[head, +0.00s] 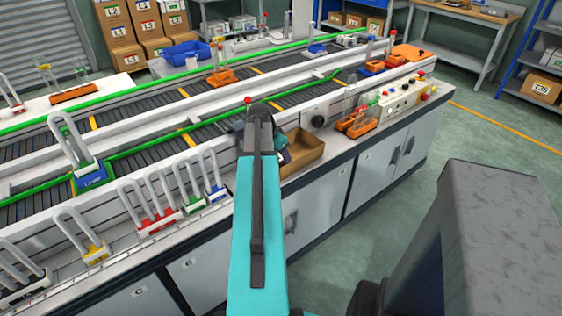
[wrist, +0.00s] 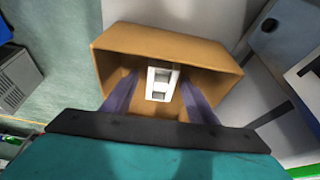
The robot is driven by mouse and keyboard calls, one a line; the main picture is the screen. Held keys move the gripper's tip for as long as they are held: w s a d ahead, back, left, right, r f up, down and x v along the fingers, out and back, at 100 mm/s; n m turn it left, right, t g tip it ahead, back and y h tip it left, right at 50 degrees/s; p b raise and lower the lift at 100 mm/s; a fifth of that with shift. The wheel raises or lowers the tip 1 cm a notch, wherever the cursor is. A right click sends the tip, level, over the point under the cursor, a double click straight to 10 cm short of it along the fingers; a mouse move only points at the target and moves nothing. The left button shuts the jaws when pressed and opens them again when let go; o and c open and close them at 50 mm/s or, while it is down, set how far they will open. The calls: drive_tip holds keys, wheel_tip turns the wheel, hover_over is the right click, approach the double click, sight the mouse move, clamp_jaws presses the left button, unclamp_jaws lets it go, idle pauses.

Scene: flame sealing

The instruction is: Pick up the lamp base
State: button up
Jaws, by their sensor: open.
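A small white part with rectangular openings, which looks like the lamp base (wrist: 151,86), lies inside an open brown box (wrist: 165,40). My gripper (wrist: 158,84) is open. Its two purple fingers reach down into the box, one on each side of the white part, with a visible gap on both sides. In the head view the box (head: 306,156) stands on the bench edge, to the right of my teal arm. My gripper (head: 283,150) shows only partly there, and the white part is hidden by the box wall and the arm.
The box walls surround my fingers closely. Several orange holders (head: 356,123) and a control panel (head: 402,97) stand to the right on the bench. A conveyor (head: 210,102) with green rails runs behind. Several coloured padlock-like stands (head: 160,213) line the front left.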

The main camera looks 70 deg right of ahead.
idle(0.3)
drive_tip(key=c, duration=1.2)
drive_tip(key=shift+r, duration=0.1)
drive_tip(key=shift+c, duration=0.2)
wheel_tip(320, 180, up, 18)
drive_tip(key=b, duration=0.1)
idle(0.5)
